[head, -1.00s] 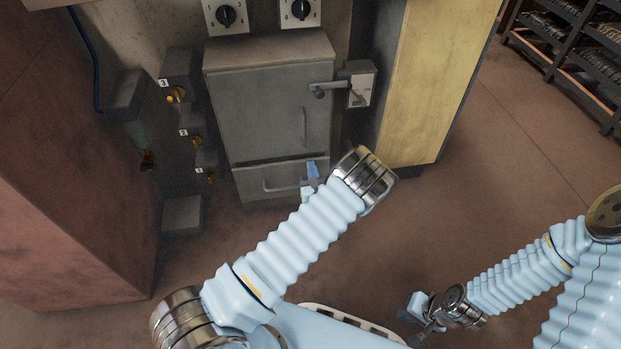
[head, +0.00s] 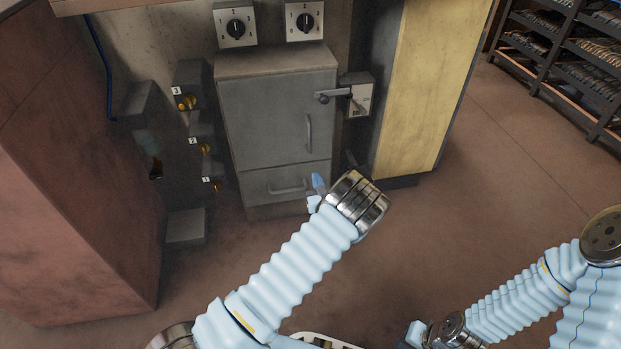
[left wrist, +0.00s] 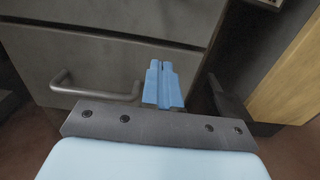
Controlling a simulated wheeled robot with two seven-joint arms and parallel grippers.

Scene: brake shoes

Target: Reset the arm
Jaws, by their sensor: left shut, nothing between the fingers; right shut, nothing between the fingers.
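My left gripper (head: 317,185) is in front of the right edge of the grey cabinet's lower drawer (head: 262,187). In the left wrist view its blue fingers (left wrist: 161,70) are together with nothing between them. The drawer handle (left wrist: 95,90) shows left of the fingers, apart from them. My right gripper (head: 414,333) is low at the bottom edge of the head view, shut and partly cut off, with nothing seen in it.
The grey cabinet (head: 272,120) has a closed door and a lever box (head: 358,98) on its right. Two dials (head: 236,27) sit above, numbered knobs (head: 187,102) at left. A yellow panel (head: 417,90) stands right. A rack (head: 570,50) is far right. Floor at right is clear.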

